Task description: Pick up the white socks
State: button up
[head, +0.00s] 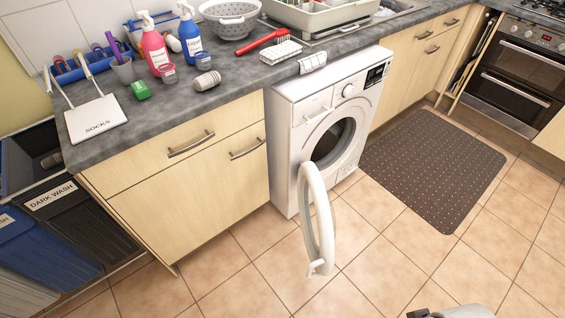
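No item is clearly recognisable as the white socks. A small pale ribbed roll (207,82) lies on the grey worktop near its front edge and may be a rolled pair of socks. A white ridged item (312,62) lies at the worktop edge above the washing machine; I cannot tell what it is. A white bag-like holder (95,119) marked SOCKS lies at the worktop's left end. A grey-white part at the bottom right edge seems to be my arm. My gripper's fingers do not show.
The washing machine (298,110) has its round door (317,220) swung open into the floor space. Laundry bins (85,215) stand at left. The tiled floor and dark mat (432,165) are clear.

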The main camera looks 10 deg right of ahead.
aim_at(207, 80)
jog(key=i+u, duration=0.25)
jog(key=i, duration=0.3)
jog(key=i+l+u, duration=0.25)
jog(key=i, duration=0.3)
jog(key=j, duration=0.1)
